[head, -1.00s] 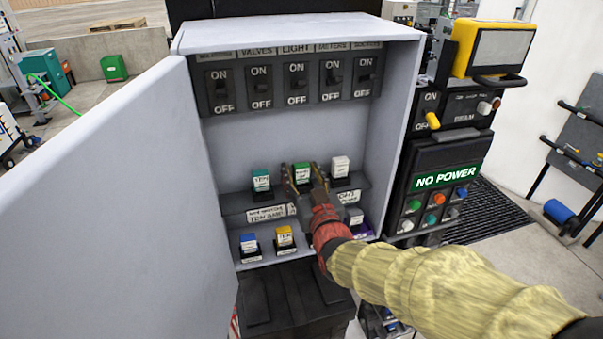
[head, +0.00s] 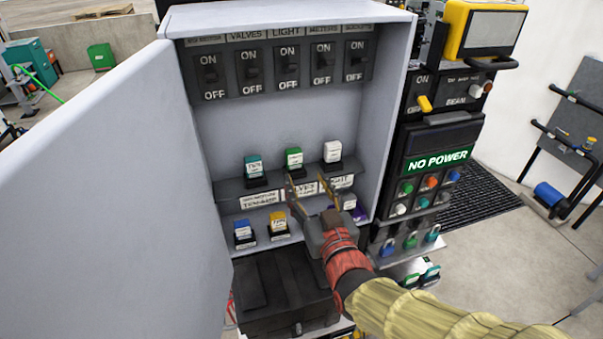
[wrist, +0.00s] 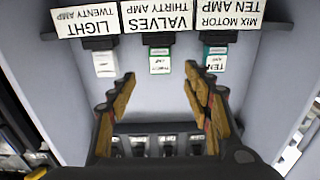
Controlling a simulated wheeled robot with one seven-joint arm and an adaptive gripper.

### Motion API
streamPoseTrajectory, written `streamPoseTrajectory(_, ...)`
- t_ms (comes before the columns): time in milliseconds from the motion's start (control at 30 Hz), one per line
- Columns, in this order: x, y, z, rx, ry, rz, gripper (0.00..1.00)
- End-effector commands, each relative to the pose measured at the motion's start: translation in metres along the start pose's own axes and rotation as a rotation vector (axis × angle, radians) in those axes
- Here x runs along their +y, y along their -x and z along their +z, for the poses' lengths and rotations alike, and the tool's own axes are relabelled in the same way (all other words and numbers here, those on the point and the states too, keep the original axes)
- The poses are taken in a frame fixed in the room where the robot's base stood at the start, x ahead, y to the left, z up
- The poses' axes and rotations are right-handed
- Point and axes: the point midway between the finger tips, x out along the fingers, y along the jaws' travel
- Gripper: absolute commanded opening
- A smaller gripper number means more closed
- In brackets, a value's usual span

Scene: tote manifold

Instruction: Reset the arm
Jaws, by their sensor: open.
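My gripper (head: 312,187) is open and empty in front of the lower shelves of the open grey cabinet (head: 290,20). In the wrist view its two fingers (wrist: 162,100) stand apart with nothing between them. A green-topped fuse (head: 293,159) stands on the upper shelf above the fingertips, apart from them. A teal fuse (head: 254,167) stands to its left and a white fuse (head: 332,151) to its right. On the lower shelf are a blue fuse (head: 242,230), a yellow fuse (head: 278,222) and, partly behind my gripper, a white and purple one (head: 349,202).
The cabinet door (head: 100,190) is swung open on the left. A row of ON/OFF switches (head: 288,66) lines the cabinet top. A control panel (head: 440,160) reading NO POWER stands to the right. A black box (head: 280,290) lies below the cabinet.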

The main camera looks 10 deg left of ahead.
Motion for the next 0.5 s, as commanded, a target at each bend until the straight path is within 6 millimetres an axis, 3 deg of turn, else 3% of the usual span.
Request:
streamPoseTrajectory(133,0.000,0.012,0.000,0.000,0.000,0.000,0.50)
streamPoseTrajectory(367,0.000,0.015,0.005,-0.016,-0.002,-0.001,0.50)
streamPoseTrajectory(467,-0.001,0.016,0.025,-0.093,-0.004,-0.005,0.50)
streamPoseTrajectory(500,-0.002,0.018,0.041,-0.148,-0.005,-0.008,0.50)
